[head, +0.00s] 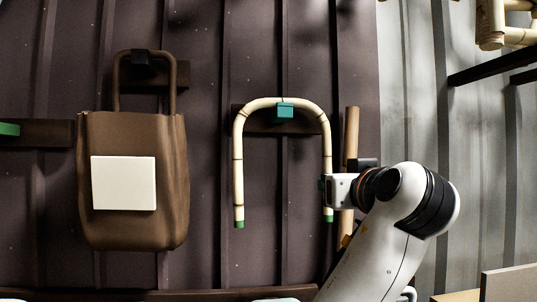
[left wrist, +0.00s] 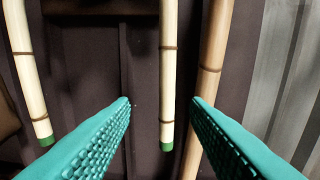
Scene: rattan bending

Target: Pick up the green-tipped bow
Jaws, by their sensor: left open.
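The green-tipped bow (head: 239,165) is a pale cane bent into an upside-down U. It hangs with its top over a teal hook (head: 285,111) on the dark wall, both legs pointing down. My left gripper (head: 323,184) is at the lower part of its right leg. In the left wrist view the right leg of the bow (left wrist: 168,70) hangs between the open teal fingers of my left gripper (left wrist: 161,101), with visible gaps to both fingers. Its green tip shows just below fingertip level. My right gripper is not in view.
A brown bag (head: 132,228) with a white patch hangs to the left. A straight tan pole (head: 351,135) stands close to the right of the bow and behind the right finger in the left wrist view. More cane pieces (head: 492,25) are at the top right.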

